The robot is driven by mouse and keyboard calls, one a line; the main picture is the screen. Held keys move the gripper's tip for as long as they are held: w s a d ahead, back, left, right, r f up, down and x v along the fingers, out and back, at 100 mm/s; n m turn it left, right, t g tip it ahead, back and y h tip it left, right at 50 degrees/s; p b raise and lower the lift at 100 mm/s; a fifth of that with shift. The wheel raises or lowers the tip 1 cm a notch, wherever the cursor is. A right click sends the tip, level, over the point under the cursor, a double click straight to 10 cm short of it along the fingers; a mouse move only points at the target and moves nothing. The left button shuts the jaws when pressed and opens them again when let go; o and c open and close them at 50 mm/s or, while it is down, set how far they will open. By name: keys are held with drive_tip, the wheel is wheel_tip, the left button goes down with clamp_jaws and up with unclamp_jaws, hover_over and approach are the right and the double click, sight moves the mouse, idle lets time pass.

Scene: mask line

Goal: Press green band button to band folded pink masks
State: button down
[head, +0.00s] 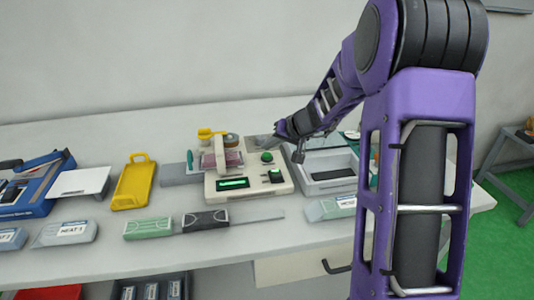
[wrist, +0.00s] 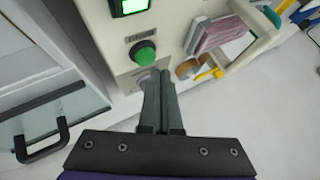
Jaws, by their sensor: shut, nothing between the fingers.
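The cream banding machine (head: 222,195) stands on the bench in the head view, with a lit green screen (head: 233,183). Its round green button (head: 267,157) is on top, and it also shows in the wrist view (wrist: 145,52). Folded pink masks (wrist: 222,34) sit in the machine's holder, also seen in the head view (head: 233,159). My gripper (wrist: 158,75) is shut and empty. In the wrist view its fingertips point at the panel just beside the button; contact cannot be told. The fingers are hard to make out in the head view.
A grey open bin (head: 328,172) stands close right of the machine. A yellow tray (head: 134,184) lies left. My arm hides the bench's right part.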

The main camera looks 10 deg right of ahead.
sight(269, 156)
drive_tip(key=shift+r, duration=0.15)
drive_tip(key=shift+r+p, duration=1.35)
drive_tip(key=shift+r, duration=1.05)
